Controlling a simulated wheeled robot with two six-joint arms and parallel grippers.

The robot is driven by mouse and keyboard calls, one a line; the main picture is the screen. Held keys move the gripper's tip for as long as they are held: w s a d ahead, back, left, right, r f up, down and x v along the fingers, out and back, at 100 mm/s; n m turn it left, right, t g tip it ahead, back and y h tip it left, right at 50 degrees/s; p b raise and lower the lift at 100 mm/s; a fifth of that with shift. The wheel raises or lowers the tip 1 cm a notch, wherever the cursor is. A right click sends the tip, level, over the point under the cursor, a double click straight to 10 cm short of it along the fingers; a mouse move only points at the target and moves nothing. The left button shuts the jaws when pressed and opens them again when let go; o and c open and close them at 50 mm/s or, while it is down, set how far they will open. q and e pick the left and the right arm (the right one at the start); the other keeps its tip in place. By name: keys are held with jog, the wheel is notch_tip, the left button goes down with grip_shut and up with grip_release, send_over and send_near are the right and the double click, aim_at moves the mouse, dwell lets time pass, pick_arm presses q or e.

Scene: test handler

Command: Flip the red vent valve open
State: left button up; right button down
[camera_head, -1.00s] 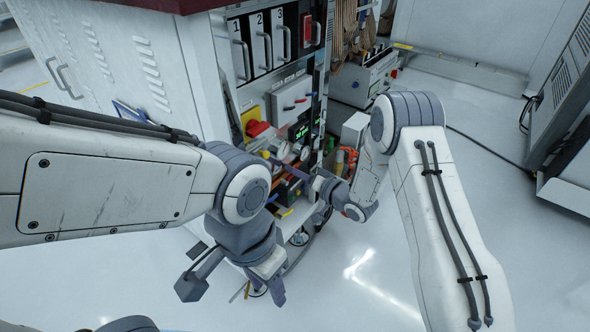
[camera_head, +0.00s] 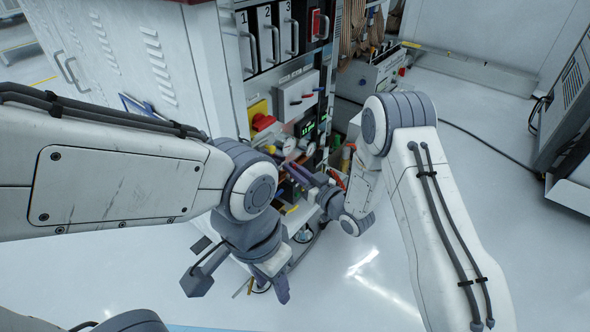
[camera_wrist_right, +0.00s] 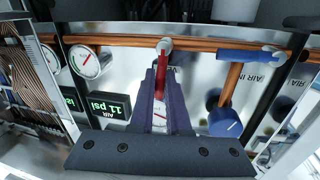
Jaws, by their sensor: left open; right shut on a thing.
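The red vent valve handle (camera_wrist_right: 161,72) shows in the right wrist view, below a round silver fitting on a copper pipe (camera_wrist_right: 120,40). My right gripper (camera_wrist_right: 158,92) is shut on it, with a dark purple finger on each side. In the head view my right gripper (camera_head: 298,172) is at the instrument panel, and I cannot make out the red handle there. My left gripper (camera_head: 238,284) is open and empty, low in front of the cabinet and away from the panel.
In the right wrist view, a gauge (camera_wrist_right: 86,62) and a green "11 psi" display (camera_wrist_right: 108,103) are at left. A blue lever (camera_wrist_right: 248,55) and blue knob (camera_wrist_right: 225,123) are at right. A red knob on a yellow plate (camera_head: 262,121) shows in the head view.

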jog(key=shift+s+n, duration=0.1)
jog(key=shift+n, duration=0.2)
dwell(0.4)
jog(key=c, duration=0.9)
grip_release()
jog(key=p+v, duration=0.2)
jog(key=v, duration=0.8)
jog(key=shift+s+p, duration=0.2)
jog(key=shift+p, duration=0.15)
jog(key=shift+d+f, duration=0.1)
